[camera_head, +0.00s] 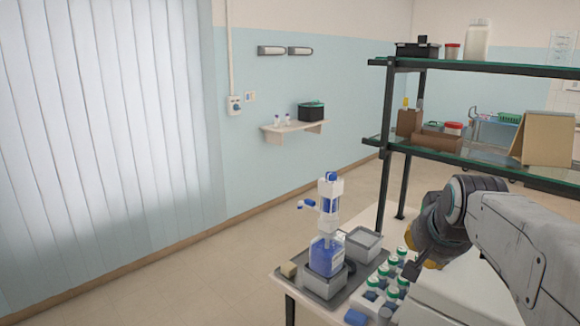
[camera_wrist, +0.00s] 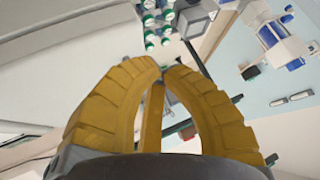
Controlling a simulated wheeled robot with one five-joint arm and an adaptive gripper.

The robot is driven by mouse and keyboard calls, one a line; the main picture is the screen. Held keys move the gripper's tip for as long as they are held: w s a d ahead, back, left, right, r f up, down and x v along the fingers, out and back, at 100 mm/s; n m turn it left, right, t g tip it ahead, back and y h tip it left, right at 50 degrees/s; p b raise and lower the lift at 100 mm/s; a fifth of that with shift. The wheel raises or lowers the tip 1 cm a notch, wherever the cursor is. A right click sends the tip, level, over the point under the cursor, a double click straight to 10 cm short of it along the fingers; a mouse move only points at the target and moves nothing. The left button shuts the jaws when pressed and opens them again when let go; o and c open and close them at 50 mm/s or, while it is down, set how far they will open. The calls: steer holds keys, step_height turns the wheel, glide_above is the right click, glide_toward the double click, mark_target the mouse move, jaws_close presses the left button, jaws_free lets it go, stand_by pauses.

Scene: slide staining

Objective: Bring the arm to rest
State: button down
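In the wrist view the two curved yellow fingers of my gripper (camera_wrist: 162,70) come together at their tips, with nothing visible held between them. In the head view my arm reaches in from the right, and a little of the yellow of my gripper (camera_head: 432,263) shows beneath the dark wrist. It hangs over the right side of the bench, close to several small bottles with green and white caps (camera_head: 383,270). These bottles also show beyond the fingertips in the wrist view (camera_wrist: 150,20).
A blue dispenser bottle (camera_head: 326,255) stands on a grey tray (camera_head: 357,277), beside a grey box (camera_head: 363,243). A dark-framed shelf rack (camera_head: 386,145) rises behind the bench, close to my arm. The floor (camera_head: 190,285) to the left is clear.

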steer(key=s+a+f+n+g, duration=0.1)
steer(key=s+f, duration=0.3)
steer(key=s, duration=0.4)
steer(key=s+a+f+n+g+y, duration=0.1)
steer(key=s+a+f+n, duration=0.2)
steer(key=s, duration=0.5)
steer(key=s+a+f+n+g, duration=0.1)
steer(key=s+a+f, duration=0.3)
steer(key=s, duration=0.5)
steer(key=shift+f+n+g+y, duration=0.3)
steer(key=shift+f+n+g, duration=0.1)
steer(key=shift+f+n, duration=0.55)
